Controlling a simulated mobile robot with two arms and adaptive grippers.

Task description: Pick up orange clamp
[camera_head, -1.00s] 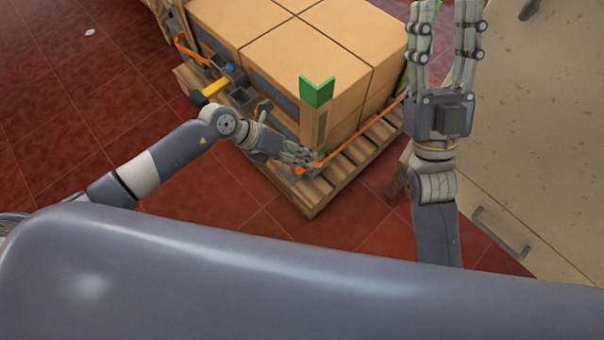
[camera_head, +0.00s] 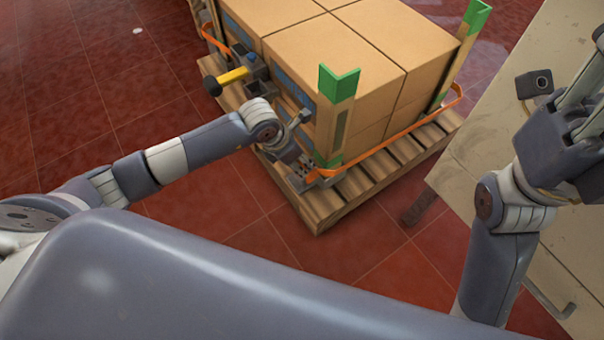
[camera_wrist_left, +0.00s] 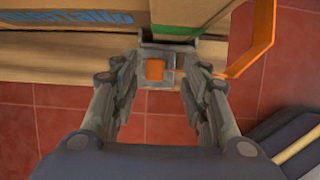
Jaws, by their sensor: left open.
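A small grey metal fitting with an orange square centre, which looks like the orange clamp (camera_wrist_left: 155,70), sits at the pallet's near edge below a green corner piece. My left gripper (camera_wrist_left: 161,76) is open, with its fingers on either side of the clamp; whether they touch it cannot be told. In the head view my left gripper (camera_head: 298,180) is low at the pallet's near corner, and the clamp is mostly hidden there. My right gripper (camera_head: 592,100) is at the right edge, its fingers spread and partly cut off, with nothing seen in it.
Cardboard boxes (camera_head: 320,55) are stacked on a wooden pallet (camera_head: 345,205) with green-topped corner posts (camera_head: 339,82). An orange strap (camera_head: 400,143) runs around them. A yellow-handled ratchet (camera_head: 233,75) is on the left side.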

